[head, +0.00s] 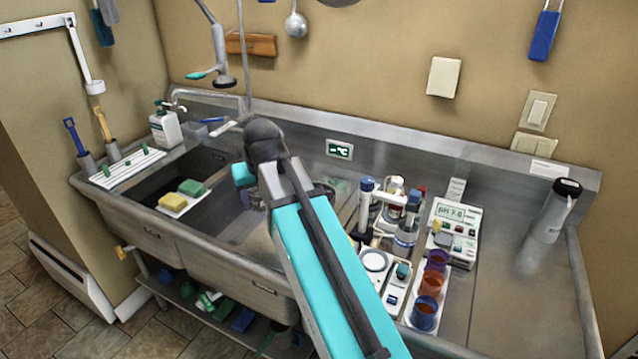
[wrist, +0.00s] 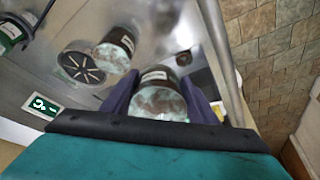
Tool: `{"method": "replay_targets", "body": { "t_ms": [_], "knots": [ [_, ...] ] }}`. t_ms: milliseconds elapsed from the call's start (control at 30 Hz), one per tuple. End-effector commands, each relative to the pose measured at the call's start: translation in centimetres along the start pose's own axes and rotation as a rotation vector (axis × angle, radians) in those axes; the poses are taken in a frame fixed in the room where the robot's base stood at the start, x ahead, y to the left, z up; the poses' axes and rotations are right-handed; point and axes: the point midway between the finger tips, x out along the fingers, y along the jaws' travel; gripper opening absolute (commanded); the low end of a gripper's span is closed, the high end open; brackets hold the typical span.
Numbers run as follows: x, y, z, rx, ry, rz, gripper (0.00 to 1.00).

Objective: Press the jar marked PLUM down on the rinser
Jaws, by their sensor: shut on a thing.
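My gripper (wrist: 158,88) is shut on a jar (wrist: 158,102) in the wrist view, with a dark purple finger on each side. The jar has a pale, mottled greenish body and a small white label near its far end; I cannot read the label. A round dark rinser (wrist: 80,67) with star-shaped spokes is set in the steel surface to the left, apart from the held jar. A second, similar jar (wrist: 114,48) stands beside the rinser, overlapping its edge in the picture. In the head view my arm hides the held jar and most of the gripper.
Bottles (head: 407,235), a pH meter (head: 453,228) and cups (head: 428,284) crowd the counter right of my arm. A dark-capped flask (head: 557,210) stands farther right. Another jar (wrist: 12,34) shows in the wrist view.

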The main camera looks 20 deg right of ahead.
Motion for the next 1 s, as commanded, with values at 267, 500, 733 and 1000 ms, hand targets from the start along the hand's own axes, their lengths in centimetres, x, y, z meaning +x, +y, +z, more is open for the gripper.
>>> {"method": "replay_targets", "body": {
  "t_ms": [267,500,733,1000],
  "knots": [
    [0.05,-0.03,0.03,0.000,0.000,0.000,0.01],
    [0.13,-0.04,0.05,-0.001,0.000,0.000,0.01],
    [0.14,-0.05,0.05,-0.001,0.001,0.000,0.01],
    [-0.44,-0.06,-0.21,-0.001,0.001,0.000,0.01]
  ]
}}
